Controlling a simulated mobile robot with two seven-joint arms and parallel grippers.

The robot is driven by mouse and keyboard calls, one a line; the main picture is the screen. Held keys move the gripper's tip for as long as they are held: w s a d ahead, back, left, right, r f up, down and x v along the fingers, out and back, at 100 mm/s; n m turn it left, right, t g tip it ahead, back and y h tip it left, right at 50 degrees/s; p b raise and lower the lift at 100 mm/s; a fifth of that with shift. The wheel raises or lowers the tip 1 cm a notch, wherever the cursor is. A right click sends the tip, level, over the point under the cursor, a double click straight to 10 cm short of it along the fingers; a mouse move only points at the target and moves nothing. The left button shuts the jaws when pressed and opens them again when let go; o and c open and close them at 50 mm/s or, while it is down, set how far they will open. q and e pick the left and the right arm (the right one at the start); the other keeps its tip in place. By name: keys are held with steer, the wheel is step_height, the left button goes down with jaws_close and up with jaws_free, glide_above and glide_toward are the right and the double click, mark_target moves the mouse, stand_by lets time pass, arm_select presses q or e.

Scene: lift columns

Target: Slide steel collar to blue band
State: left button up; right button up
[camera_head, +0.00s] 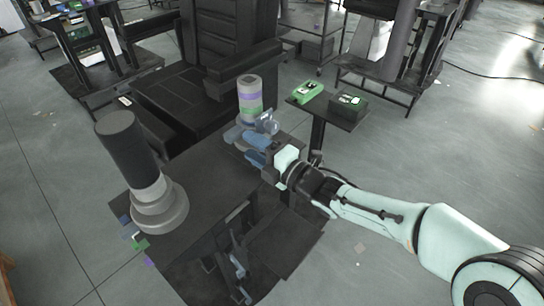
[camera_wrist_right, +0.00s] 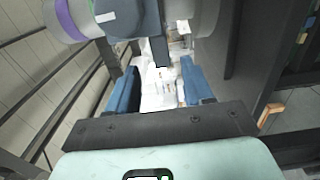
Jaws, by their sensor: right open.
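A banded column (camera_head: 250,95) stands at the middle, with pale grey, purple and green bands. A blue-grey collar (camera_head: 233,134) appears to sit around its lower end, with a knob-like part on its right side. I cannot make out a blue band for certain. My right gripper (camera_head: 257,150) is beside the collar's lower right. In the right wrist view, its blue fingers (camera_wrist_right: 156,90) are apart. A dark bar (camera_wrist_right: 155,40) from the collar (camera_wrist_right: 118,18) reaches toward the gap between them. Whether they touch is unclear. My left gripper is out of view.
A second column (camera_head: 128,145) with a black upper part and stepped grey base stands at the left. A small stand (camera_head: 318,112) with a green device (camera_head: 307,91) and a dark box (camera_head: 347,104) is on the right. Dark platforms surround the columns.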

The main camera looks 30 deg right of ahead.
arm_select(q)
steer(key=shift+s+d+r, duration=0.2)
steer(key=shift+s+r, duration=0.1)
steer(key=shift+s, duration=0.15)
arm_select(e)
steer(key=v, duration=0.6)
